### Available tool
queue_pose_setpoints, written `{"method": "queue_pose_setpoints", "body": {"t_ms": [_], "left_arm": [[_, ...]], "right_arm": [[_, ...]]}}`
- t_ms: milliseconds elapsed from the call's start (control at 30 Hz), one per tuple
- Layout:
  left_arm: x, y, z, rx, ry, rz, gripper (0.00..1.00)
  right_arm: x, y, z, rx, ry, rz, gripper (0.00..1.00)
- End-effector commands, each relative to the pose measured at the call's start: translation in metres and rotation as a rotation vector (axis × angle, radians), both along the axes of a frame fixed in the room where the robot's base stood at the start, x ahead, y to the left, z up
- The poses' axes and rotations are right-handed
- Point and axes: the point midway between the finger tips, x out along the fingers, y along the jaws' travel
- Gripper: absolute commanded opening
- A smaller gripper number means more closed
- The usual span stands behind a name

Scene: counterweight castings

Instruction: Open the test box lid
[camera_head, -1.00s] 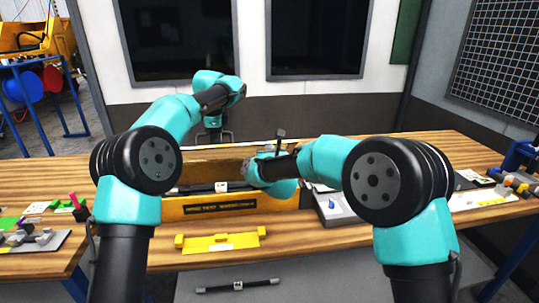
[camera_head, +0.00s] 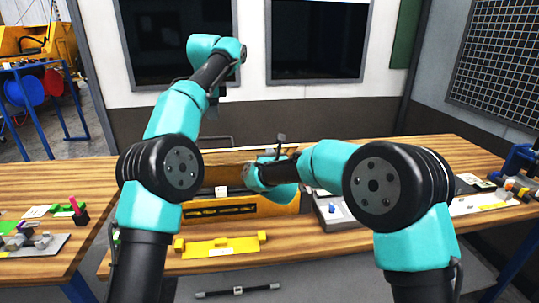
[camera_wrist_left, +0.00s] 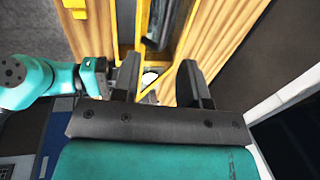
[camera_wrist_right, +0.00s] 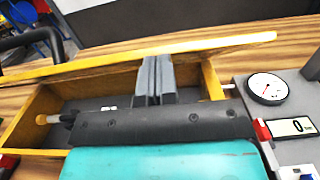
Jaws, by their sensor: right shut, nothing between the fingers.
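The yellow test box (camera_head: 225,210) stands mid-table. Its lid appears raised at the back; in the right wrist view its yellow edge (camera_wrist_right: 200,45) runs behind the open interior. A black hoop handle (camera_wrist_right: 35,40) shows at the lid's far left. My right gripper (camera_wrist_right: 158,72) is shut and empty, over the box interior near the lid; it also shows in the head view (camera_head: 246,172). My left gripper (camera_wrist_left: 160,80) is open and empty, raised above and behind the box. Its tips are hard to see in the head view.
A yellow bracket-like piece (camera_head: 220,246) lies in front of the box. A grey unit with a round gauge (camera_wrist_right: 267,88) and a small display (camera_wrist_right: 290,127) stands right of the box. Small parts (camera_head: 40,240) lie at the left.

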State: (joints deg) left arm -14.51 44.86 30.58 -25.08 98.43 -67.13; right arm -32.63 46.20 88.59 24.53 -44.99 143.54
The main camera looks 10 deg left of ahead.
Motion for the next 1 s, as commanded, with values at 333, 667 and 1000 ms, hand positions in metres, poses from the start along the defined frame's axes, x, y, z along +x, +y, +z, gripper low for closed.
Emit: {"method": "queue_pose_setpoints", "body": {"t_ms": [333,667,1000], "left_arm": [[-0.002,-0.001,0.006,0.000,0.001,0.000,0.40],[0.001,0.015,-0.001,-0.002,-0.002,0.046,0.40],[0.011,0.130,-0.052,-0.004,-0.028,0.416,0.40]], "right_arm": [[0.000,0.001,-0.003,-0.003,0.005,0.002,0.00],[0.000,0.001,-0.003,-0.003,0.005,0.002,0.00],[0.000,0.000,-0.003,-0.002,0.005,0.001,0.00]]}}
